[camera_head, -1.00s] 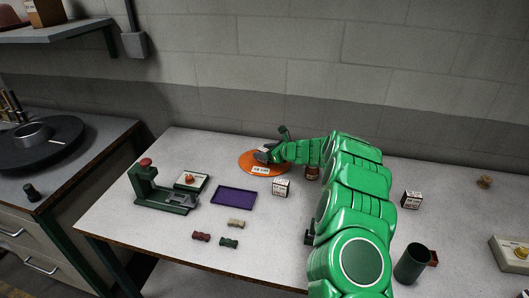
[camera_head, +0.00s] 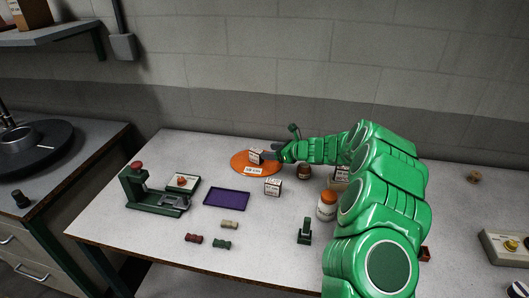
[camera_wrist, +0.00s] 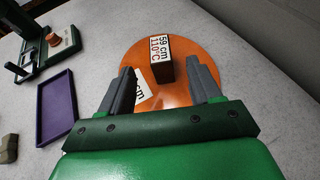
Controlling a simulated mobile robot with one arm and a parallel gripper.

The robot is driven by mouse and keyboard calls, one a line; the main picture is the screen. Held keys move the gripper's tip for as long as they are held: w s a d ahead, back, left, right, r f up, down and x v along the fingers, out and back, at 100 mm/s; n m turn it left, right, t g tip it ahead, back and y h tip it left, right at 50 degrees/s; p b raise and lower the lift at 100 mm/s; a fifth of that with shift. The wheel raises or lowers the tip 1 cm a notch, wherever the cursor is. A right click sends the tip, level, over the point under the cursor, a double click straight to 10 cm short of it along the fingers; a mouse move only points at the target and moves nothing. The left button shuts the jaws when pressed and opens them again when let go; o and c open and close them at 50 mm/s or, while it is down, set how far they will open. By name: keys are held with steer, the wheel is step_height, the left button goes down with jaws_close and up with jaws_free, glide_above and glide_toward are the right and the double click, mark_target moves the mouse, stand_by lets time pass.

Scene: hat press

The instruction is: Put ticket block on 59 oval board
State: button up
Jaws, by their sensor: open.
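The ticket block (camera_head: 256,155), a small box with a white printed face and dark sides, stands upright on the orange oval board (camera_head: 238,166). In the wrist view the block (camera_wrist: 161,58) reads 59 cm and 110°C, and the board (camera_wrist: 205,48) lies under it. The board's own white label is partly hidden by my left finger; only "cm" shows. My gripper (camera_wrist: 160,68) is open and empty. Its fingers are over the board, with the block just beyond and between their tips, apart from them. In the head view my gripper (camera_head: 270,155) is right of the block.
Another printed block (camera_head: 272,187) stands front-right of the board. A brown jar (camera_head: 303,172) and an orange-capped white bottle (camera_head: 327,206) stand near my arm. A purple tray (camera_head: 226,198) and a green press (camera_head: 155,194) are left. Several small bars lie in front.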

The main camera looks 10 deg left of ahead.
steer(key=shift+v, duration=1.8)
steer(key=shift+s+r, duration=0.1)
